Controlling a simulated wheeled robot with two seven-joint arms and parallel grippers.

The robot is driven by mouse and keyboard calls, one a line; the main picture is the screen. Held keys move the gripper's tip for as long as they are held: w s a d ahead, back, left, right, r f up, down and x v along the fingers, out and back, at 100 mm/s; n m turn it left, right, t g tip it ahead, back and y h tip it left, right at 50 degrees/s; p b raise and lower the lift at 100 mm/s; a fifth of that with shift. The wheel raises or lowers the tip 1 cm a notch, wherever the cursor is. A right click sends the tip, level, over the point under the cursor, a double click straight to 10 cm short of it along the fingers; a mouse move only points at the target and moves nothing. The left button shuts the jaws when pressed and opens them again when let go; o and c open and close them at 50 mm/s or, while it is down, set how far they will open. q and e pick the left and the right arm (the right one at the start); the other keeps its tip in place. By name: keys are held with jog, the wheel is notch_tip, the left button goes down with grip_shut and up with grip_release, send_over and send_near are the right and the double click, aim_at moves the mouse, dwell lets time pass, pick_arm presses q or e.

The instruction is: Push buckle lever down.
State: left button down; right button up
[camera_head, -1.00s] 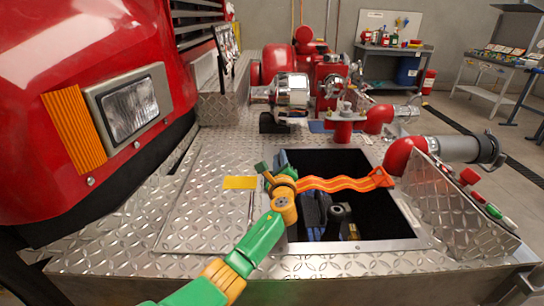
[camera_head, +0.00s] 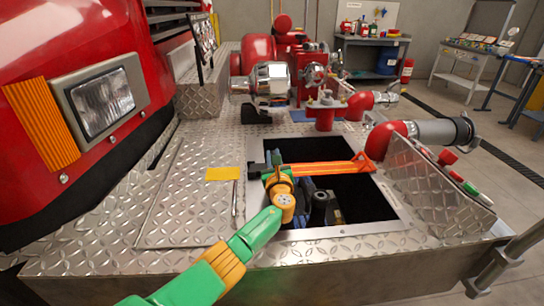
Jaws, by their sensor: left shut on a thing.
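My left gripper (camera_head: 275,167) is at the left edge of the square opening in the diamond-plate bumper. It is shut on the buckle lever, which its fingers mostly hide. A dark piece of the buckle (camera_head: 256,170) shows just left of the fingers. An orange strap (camera_head: 325,168) runs straight from the gripper across the opening to a triangular end on the right side. My right gripper is not in view.
The opening's metal rim (camera_head: 345,231) surrounds dark hoses and fittings (camera_head: 318,207). A yellow label (camera_head: 222,174) and a thin grey bar (camera_head: 235,199) lie left of it. Red pipes (camera_head: 385,140) stand right, and the red truck front (camera_head: 70,60) is at left.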

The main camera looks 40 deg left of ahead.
pick_arm(q)
jog(key=shift+f, duration=0.1)
dwell(0.3)
jog(key=c, duration=0.9)
grip_release()
jog(key=shift+w+d, duration=0.1)
jog(key=shift+d, duration=0.05)
jog(key=shift+o, duration=0.2)
jog(key=shift+s+d+p, duration=0.1)
jog(key=shift+s+p, duration=0.1)
jog(key=shift+p, duration=0.15)
jog(key=p+v, duration=0.3)
jog(key=v, duration=0.3)
jog(key=shift+s+d, duration=0.25)
